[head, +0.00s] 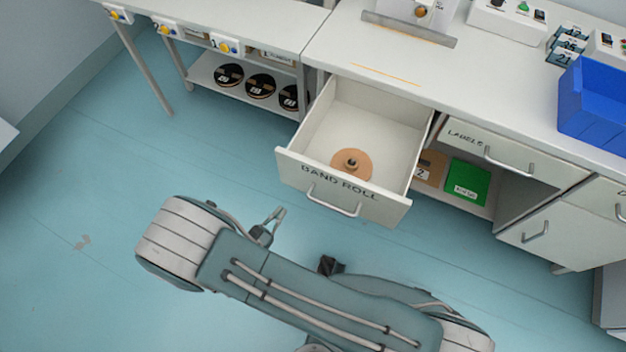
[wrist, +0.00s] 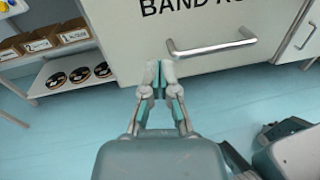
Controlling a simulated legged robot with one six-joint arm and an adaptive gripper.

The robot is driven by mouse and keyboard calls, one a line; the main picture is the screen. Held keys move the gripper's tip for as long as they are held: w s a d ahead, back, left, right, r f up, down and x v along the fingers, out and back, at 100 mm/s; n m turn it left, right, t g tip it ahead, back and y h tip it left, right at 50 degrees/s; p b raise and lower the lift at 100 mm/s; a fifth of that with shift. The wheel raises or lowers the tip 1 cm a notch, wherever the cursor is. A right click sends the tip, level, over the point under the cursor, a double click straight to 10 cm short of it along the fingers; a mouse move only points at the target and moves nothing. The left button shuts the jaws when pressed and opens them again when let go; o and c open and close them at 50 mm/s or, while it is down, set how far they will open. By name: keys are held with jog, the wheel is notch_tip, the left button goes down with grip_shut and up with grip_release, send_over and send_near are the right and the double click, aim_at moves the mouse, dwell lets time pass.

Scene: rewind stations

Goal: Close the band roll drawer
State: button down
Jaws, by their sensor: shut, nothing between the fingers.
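The band roll drawer (head: 343,188) stands pulled out from the bench in the head view, its front lettered BAND ROLL. Its metal bar handle (head: 334,208) is on the front face. A tan roll (head: 352,164) with a dark centre lies inside. My gripper (head: 280,213) is to the left of the handle, in front of the drawer's left part. In the wrist view, my gripper (wrist: 158,80) has its fingertips together and empty, below and left of the handle (wrist: 212,47). The drawer front (wrist: 190,22) fills the upper middle; whether the fingertips touch it I cannot tell.
The labels drawer (head: 490,148) is shut to the right, above an open shelf with a green box (head: 467,182). Black reels (head: 261,85) sit on a low shelf at left. A blue bin (head: 592,105) stands on the worktop. The floor in front is clear.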

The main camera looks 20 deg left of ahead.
aim_at(303, 176)
notch_tip(303, 176, down, 3)
jog(key=s+n+t+y, duration=0.1)
jog(key=s+n+y, duration=0.1)
jog(key=n+y, duration=0.1)
jog(key=w, duration=0.8)
jog(key=w+d, duration=0.1)
jog(key=w, duration=0.4)
jog(key=shift+f, duration=0.2)
jog(key=shift+w+a, duration=0.1)
jog(key=shift+w, duration=0.25)
jog(key=shift+w, duration=0.1)
